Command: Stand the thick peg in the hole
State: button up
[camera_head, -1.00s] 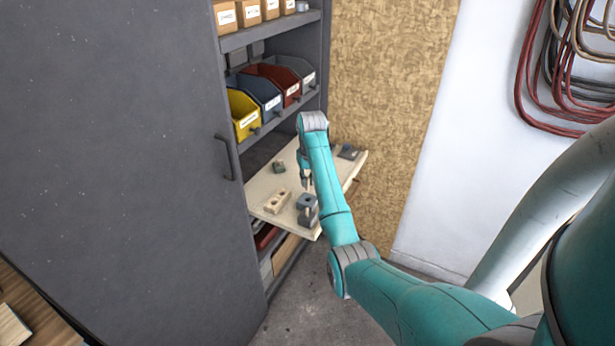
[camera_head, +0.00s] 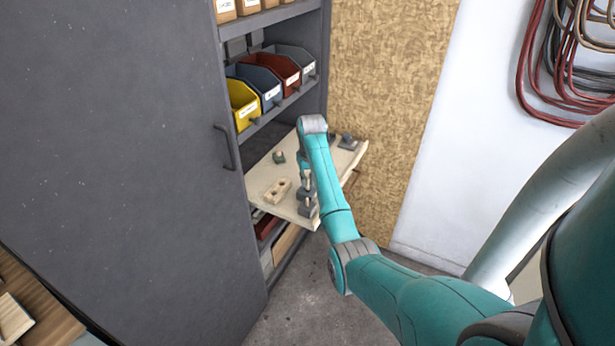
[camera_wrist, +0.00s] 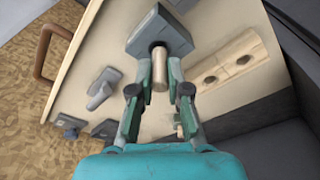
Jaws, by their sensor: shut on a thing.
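The thick peg (camera_wrist: 159,72) is a short pale wooden cylinder, seen between my fingertips in the wrist view. My gripper (camera_wrist: 159,66) is shut on it. The peg's far end points at the dark round hole (camera_wrist: 157,45) in a grey block (camera_wrist: 176,34). I cannot tell whether that end is inside the hole or just above it. In the head view my gripper (camera_head: 307,178) is over the grey block (camera_head: 305,209), near the front edge of the pale pull-out shelf (camera_head: 262,180). My arm partly hides the block there.
A wooden block with two holes (camera_wrist: 226,68) lies beside the grey block. Grey fixtures (camera_wrist: 103,87) stand on the shelf's other side, and a small dark piece (camera_head: 279,157) lies farther back. The cabinet door (camera_head: 120,150) is at left; coloured bins (camera_head: 258,82) are above.

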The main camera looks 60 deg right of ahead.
jog(key=shift+f, duration=0.9)
jog(key=o, duration=0.8)
jog(key=shift+s+a+r, duration=0.1)
jog(key=shift+s+r, duration=0.05)
jog(key=shift+r, duration=1.05)
jog(key=shift+s+a+r, duration=0.15)
jog(key=shift+r, duration=1.1)
jog(key=shift+s+a+r, duration=0.1)
jog(key=shift+s+r, duration=0.05)
jog(key=shift+r, duration=1.05)
jog(key=shift+s, duration=0.1)
